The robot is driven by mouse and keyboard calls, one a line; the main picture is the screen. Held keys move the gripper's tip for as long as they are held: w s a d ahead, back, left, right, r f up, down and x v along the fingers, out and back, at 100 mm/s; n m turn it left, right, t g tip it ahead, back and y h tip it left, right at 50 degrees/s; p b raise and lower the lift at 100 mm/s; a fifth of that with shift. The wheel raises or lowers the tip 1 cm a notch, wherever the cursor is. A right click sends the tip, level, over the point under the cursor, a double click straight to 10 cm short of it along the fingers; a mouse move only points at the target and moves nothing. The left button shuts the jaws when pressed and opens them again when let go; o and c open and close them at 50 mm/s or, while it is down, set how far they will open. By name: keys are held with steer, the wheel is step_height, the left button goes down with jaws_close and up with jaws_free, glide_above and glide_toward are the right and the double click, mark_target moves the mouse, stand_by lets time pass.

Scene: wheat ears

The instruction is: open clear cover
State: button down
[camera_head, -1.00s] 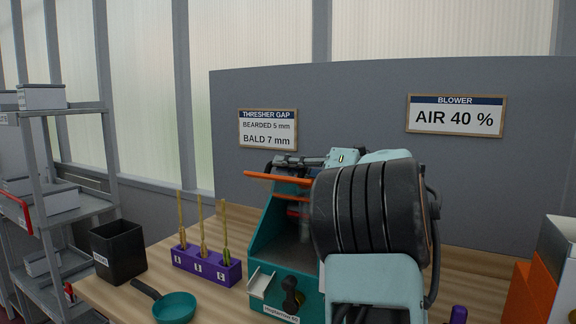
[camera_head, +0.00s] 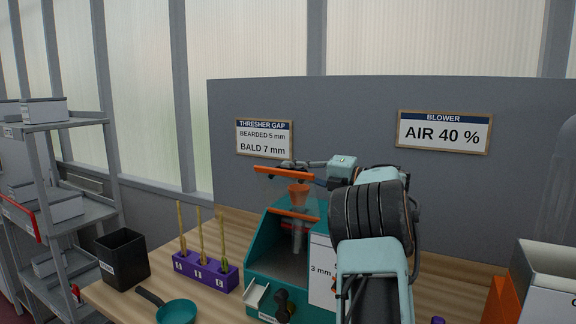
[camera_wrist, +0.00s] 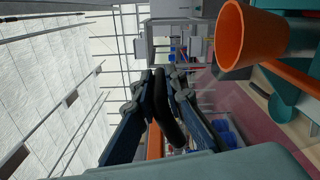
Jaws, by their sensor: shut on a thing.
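The teal thresher (camera_head: 262,250) stands on the bench with an open-fronted hopper. The clear cover is hard to make out; a faint transparent panel (camera_head: 277,190) shows between an upper orange bar (camera_head: 272,173) and a lower orange bar (camera_head: 293,214) at the thresher's top. An orange funnel (camera_head: 299,190) sits behind this panel. My gripper (camera_head: 300,171) is at the upper bar, its dark fingers closed around it. My arm hides the thresher's right side.
A purple rack (camera_head: 205,270) with several wheat ears, a black bin (camera_head: 122,258) and a green pan (camera_head: 175,311) stand left of the thresher. An orange and grey box (camera_head: 545,285) stands at the right. A grey panel with two signs rises behind.

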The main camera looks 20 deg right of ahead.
steer(key=shift+w+d+m, duration=0.2)
steer(key=shift+d+m, duration=0.1)
steer(key=shift+d, duration=0.05)
steer(key=c, duration=2)
jaws_free()
steer(key=shift+o, duration=0.2)
steer(key=shift+r, duration=0.1)
